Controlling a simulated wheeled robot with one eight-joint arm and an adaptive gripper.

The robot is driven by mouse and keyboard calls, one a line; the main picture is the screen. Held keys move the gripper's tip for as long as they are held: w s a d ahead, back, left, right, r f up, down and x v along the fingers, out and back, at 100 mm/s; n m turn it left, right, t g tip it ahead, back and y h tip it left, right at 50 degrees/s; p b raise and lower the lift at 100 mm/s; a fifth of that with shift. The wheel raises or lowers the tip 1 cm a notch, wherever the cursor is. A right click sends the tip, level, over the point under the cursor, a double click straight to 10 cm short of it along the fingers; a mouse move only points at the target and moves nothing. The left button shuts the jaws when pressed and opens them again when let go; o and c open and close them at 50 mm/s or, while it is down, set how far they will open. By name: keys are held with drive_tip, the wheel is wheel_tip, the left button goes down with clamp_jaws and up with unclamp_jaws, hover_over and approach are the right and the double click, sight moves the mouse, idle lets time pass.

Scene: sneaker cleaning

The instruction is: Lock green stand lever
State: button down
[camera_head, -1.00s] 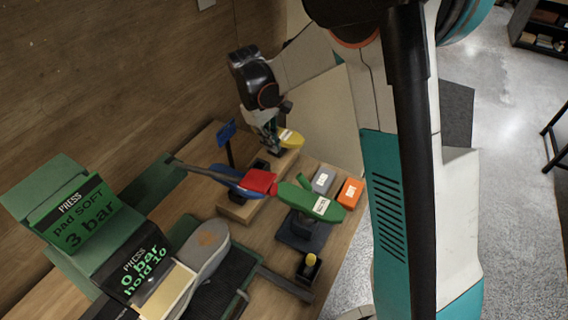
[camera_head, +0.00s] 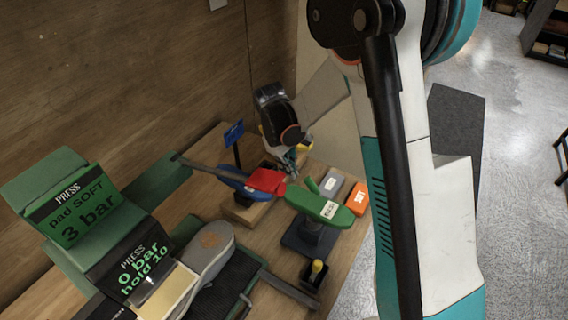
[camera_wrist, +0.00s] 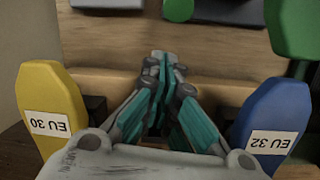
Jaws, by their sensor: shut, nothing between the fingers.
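The green shoe form (camera_head: 335,209), with a white label, sits on a dark stand (camera_head: 306,238) in the head view. A short green lever (camera_head: 312,185) sticks up at its back edge, tilted. In the wrist view, green parts (camera_wrist: 292,25) show at the top right, cut off by the frame; I cannot tell which is the lever. My gripper (camera_head: 291,160) is behind the green form and to the left of the lever, apart from both. In the wrist view my gripper (camera_wrist: 158,68) is shut and empty, between the yellow and blue forms.
The yellow form (camera_wrist: 50,105) labelled EU 30 and blue form (camera_wrist: 273,125) labelled EU 32 flank my gripper closely. The press (camera_head: 80,205) and a sneaker (camera_head: 212,248) are at the left.

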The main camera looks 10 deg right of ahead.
drive_tip(key=shift+s+d+r, duration=0.3)
drive_tip(key=shift+s+r, duration=0.05)
drive_tip(key=shift+s, duration=0.2)
drive_tip(key=shift+s+d+r, duration=0.3)
drive_tip(key=shift+s+r, duration=0.05)
drive_tip(key=shift+s, duration=0.15)
drive_tip(key=shift+d+r, duration=0.1)
drive_tip(key=shift+r, duration=0.05)
drive_tip(key=s+d+r+t+y+b, duration=0.3)
drive_tip(key=s+d+r+t+y, duration=0.2)
drive_tip(key=s+d+t+y, duration=0.2)
drive_tip(key=shift+s+d+t+y, duration=0.4)
drive_tip(key=shift+s+d+t, duration=0.1)
drive_tip(key=shift+s+d, duration=1)
drive_tip(key=shift+s, duration=0.1)
